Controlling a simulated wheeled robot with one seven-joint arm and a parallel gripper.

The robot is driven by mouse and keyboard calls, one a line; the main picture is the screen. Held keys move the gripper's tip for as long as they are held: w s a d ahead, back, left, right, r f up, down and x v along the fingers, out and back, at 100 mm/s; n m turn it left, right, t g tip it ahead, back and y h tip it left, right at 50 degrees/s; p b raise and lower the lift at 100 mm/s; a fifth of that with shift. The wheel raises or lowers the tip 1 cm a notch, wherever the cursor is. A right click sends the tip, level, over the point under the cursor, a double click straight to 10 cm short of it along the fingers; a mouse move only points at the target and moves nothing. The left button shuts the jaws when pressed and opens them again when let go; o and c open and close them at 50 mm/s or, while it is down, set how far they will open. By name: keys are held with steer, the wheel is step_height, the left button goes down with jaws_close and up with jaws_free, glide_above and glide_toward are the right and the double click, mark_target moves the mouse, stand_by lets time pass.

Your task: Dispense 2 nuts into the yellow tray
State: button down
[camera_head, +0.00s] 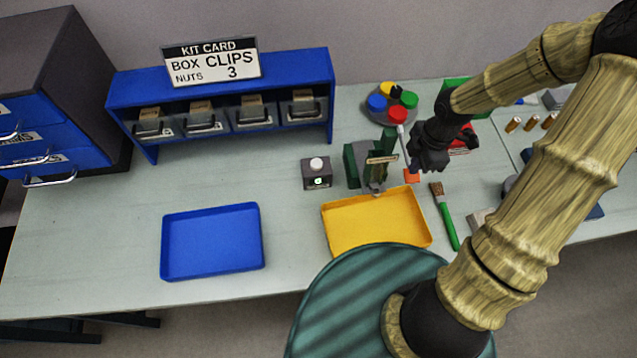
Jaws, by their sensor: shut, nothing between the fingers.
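The yellow tray (375,224) lies on the bench, and no nuts can be made out in its visible part. A green and grey dispenser-like device (370,165) with a tan label stands at the tray's back edge. My black gripper (418,166) is shut and empty, just right of the rod and above the orange block. I cannot tell whether it touches either. No loose nuts can be made out.
A blue tray (212,242) lies at left. A small grey box (317,174) with a white button stands behind. A blue rack (220,92) of bins carries a card reading "BOX CLIPS, NUTS 3". A round plate of coloured pieces (378,118) and a green-handled brush (446,217) flank my gripper.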

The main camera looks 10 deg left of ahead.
step_height(320, 180, up, 10)
steer(key=p, duration=1.1)
stand_by(0.5)
steer(key=s+r+m+t+h+b, duration=0.1)
steer(key=s+r+m+t+b, duration=0.2)
steer(key=m, duration=1.8)
steer(key=s+r+b, duration=0.2)
steer(key=s+r, duration=0.2)
steer(key=r, duration=0.1)
steer(key=shift+s+r+m+b, duration=0.15)
steer(key=shift+s+m+b, duration=0.15)
steer(key=shift+s+b, duration=0.05)
steer(key=shift+d, duration=0.1)
